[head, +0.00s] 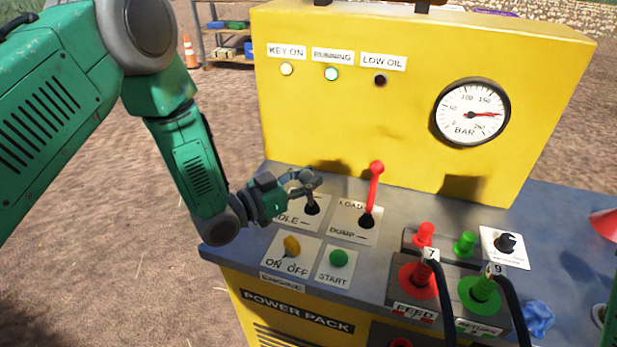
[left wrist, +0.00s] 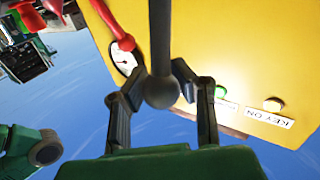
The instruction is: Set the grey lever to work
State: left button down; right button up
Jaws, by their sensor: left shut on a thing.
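The grey lever (head: 311,201) stands in a dark socket on the left plate of the yellow power pack's deck. The plate reads IDLE at its lower edge; the upper label is hidden behind my gripper. My left gripper (head: 306,183) is shut around the lever's top. In the left wrist view the lever's round dark knob (left wrist: 163,92) sits between the two fingers (left wrist: 160,82), with its shaft running up the picture. The lever looks nearly upright in the head view; its exact setting is hard to tell. My right gripper is not in view.
A red lever (head: 376,182) stands just right on the LOAD/DUMP plate. A yellow key switch (head: 292,245) and green START button (head: 339,258) lie in front. Hose couplings (head: 419,275) stand at the right. The yellow panel (head: 400,140) rises behind; its RUNNING light (head: 331,74) glows green.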

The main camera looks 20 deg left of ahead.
pick_arm(q)
jog(key=shift+a, duration=0.1)
jog(key=shift+w+y+p, duration=0.15)
jog(key=shift+y+p, duration=0.15)
jog(key=shift+p, duration=0.05)
jog(key=shift+w+a+r+n+g+p, duration=0.1)
jog(key=shift+w+r+n+g+p, duration=0.15)
jog(key=shift+w+n+g+p, duration=0.3)
jog(key=w+n+g+y+p, duration=0.1)
jog(key=w+n+g+p, duration=0.1)
jog(key=w, duration=0.4)
jog(key=shift+w+f+g+y+p, duration=0.15)
jog(key=shift+f+g+y+p, duration=0.2)
jog(key=shift+g+y, duration=0.1)
jog(key=shift+r, duration=0.1)
